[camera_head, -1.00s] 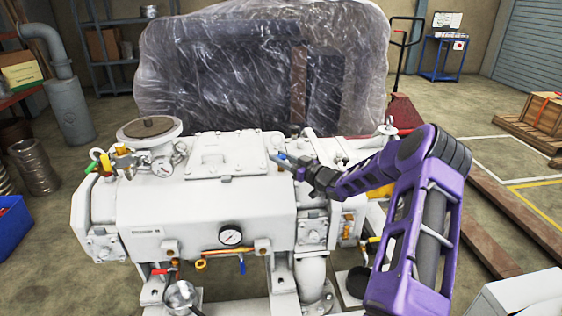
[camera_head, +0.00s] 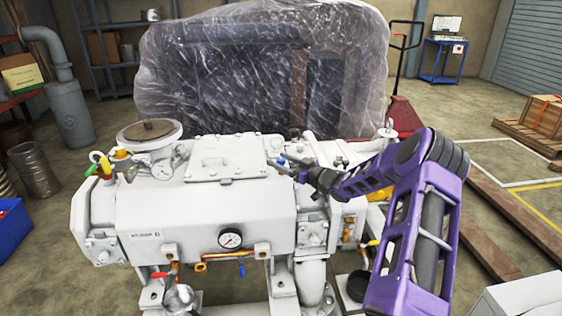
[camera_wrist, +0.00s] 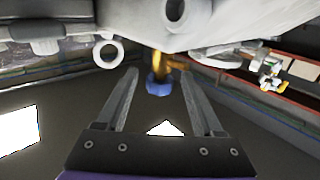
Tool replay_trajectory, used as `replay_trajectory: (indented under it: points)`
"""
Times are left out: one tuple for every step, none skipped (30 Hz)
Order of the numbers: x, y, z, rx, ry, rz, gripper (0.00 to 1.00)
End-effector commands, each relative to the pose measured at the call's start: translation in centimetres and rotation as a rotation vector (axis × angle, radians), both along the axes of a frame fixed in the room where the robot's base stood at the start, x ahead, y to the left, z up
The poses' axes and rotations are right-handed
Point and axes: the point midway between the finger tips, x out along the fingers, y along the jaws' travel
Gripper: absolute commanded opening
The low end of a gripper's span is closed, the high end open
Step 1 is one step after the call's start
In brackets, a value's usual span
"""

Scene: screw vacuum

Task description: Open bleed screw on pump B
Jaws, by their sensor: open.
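The white pump (camera_head: 200,215) stands in the middle of the head view, with a small label on its left front that is hard to read. My gripper (camera_head: 280,164) is above the right part of the pump's top, beside a small blue knob (camera_head: 282,160). In the wrist view, my gripper (camera_wrist: 160,72) is open and empty. A brass fitting (camera_wrist: 158,63) with a blue end (camera_wrist: 158,86) shows between its fingers, apart from both. It appears to be the bleed screw, but no label confirms this. Whether the fingers surround it in depth is unclear.
A flat lidded flange (camera_head: 147,130) and several coloured valves (camera_head: 105,163) are at the pump's left end. A round gauge (camera_head: 230,238) is on its front. A plastic-wrapped load (camera_head: 260,70) stands behind. White pump casting (camera_wrist: 220,15) fills the top of the wrist view.

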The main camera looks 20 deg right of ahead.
Motion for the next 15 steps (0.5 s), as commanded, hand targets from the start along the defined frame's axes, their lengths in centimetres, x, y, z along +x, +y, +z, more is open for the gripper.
replay_trajectory:
  points:
    - [-0.3,-0.2,0.0,-0.001,0.0,-0.001,0.69]
    - [-0.5,-0.3,0.0,-0.001,0.0,-0.001,0.69]
    - [-1.0,-0.6,0.0,-0.001,0.0,-0.001,0.69]
    - [-1.4,-0.8,0.0,-0.002,0.001,-0.002,0.69]
    - [-1.9,-1.0,0.0,-0.002,0.002,-0.003,0.69]
    - [-2.6,-1.4,0.1,-0.001,0.0,-0.003,0.69]
    - [-3.2,-1.7,0.1,-0.002,0.001,-0.003,0.69]
    - [-3.8,-2.0,0.1,-0.002,0.002,-0.004,0.69]
    - [-4.7,-2.5,0.1,-0.001,0.003,-0.004,0.69]
    - [-5.4,-2.8,0.1,-0.001,0.003,-0.004,0.69]
    - [-6.1,-3.1,0.1,-0.002,0.001,-0.003,0.69]
    - [-7.0,-3.6,0.1,-0.002,0.002,-0.004,0.69]
    - [-7.7,-3.9,0.1,-0.001,0.002,-0.003,0.69]
    - [-8.3,-4.2,0.1,-0.001,0.002,-0.004,0.69]
    - [-9.2,-4.7,0.1,-0.002,0.001,-0.004,0.69]
